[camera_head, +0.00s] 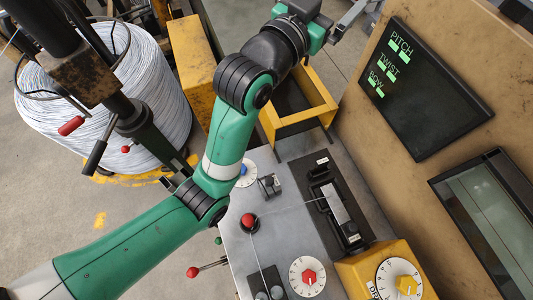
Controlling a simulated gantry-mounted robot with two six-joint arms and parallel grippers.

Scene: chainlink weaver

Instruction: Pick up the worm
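I cannot pick out the worm for certain in this view. A dark fixture (336,203) with a light metal plate lies on the grey machine table (285,222), and a thin wire runs to it. My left arm comes in from the lower left and reaches over the table to the top edge. My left gripper (358,16) is at the top edge, above and beyond the yellow frame; its end is cut off, so I cannot tell its opening or whether it holds anything. My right gripper is not in view.
A large wire coil (165,85) stands at the left under a dark post. A yellow open frame (318,101) stands at the table's far end. Red-knobbed controls and a yellow dial box (362,268) crowd the near table. A panel with a black screen (425,85) borders the right.

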